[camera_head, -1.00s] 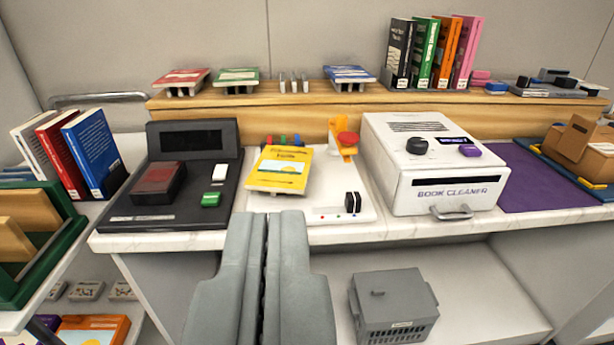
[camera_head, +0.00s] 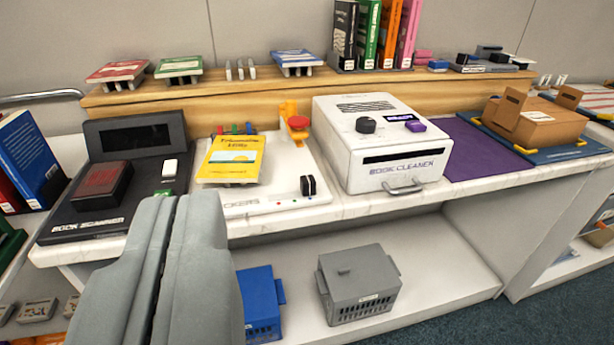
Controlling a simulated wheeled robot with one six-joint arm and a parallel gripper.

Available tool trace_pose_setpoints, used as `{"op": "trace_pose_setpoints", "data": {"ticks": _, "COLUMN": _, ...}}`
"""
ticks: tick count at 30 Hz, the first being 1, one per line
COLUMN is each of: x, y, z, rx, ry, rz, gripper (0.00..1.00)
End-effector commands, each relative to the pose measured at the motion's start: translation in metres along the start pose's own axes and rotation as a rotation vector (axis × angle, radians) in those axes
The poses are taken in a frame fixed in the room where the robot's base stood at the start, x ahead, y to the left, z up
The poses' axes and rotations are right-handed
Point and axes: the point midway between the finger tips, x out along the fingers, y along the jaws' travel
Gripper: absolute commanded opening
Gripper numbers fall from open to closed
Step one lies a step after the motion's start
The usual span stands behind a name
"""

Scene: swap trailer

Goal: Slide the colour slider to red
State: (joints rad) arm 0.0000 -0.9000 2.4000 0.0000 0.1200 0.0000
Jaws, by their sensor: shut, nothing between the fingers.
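The colour slider is a small black knob (camera_head: 308,186) at the right front of the white sticker machine (camera_head: 245,209). It stands near the right end of a row of tiny coloured dots along the machine's front edge. The dots are too small to tell which one it lines up with. A yellow book (camera_head: 230,160) rests tilted on the machine. My gripper (camera_head: 176,200) is shut and empty at the lower left, in front of the counter. It is left of the slider and apart from it. It hides part of the machine's lower left and the scanner's right front.
A black book scanner (camera_head: 135,138) stands left of the machine. A red-topped orange lever (camera_head: 296,122) rises behind it. A white book cleaner (camera_head: 382,150) stands close on the right. Blue (camera_head: 259,300) and grey bins (camera_head: 358,284) sit on the lower shelf.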

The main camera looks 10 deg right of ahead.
Motion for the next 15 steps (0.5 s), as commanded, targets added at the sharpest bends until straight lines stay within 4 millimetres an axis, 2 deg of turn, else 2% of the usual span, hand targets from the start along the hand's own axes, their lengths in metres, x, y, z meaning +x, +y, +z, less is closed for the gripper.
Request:
{"op": "trace_pose_setpoints", "data": {"ticks": 6, "x": 0.0, "y": 0.0, "z": 0.0, "rx": 0.0, "ry": 0.0, "rz": 0.0, "gripper": 0.0}}
{"op": "trace_pose_setpoints", "data": {"ticks": 8, "x": 0.0, "y": 0.0, "z": 0.0, "rx": 0.0, "ry": -0.001, "rz": 0.0, "gripper": 0.1}}
{"op": "trace_pose_setpoints", "data": {"ticks": 13, "x": 0.014, "y": 0.003, "z": -0.001, "rx": -0.006, "ry": -0.044, "rz": 0.009, "gripper": 0.43}}
{"op": "trace_pose_setpoints", "data": {"ticks": 15, "x": 0.026, "y": 0.006, "z": -0.002, "rx": -0.01, "ry": -0.087, "rz": 0.017, "gripper": 0.45}}
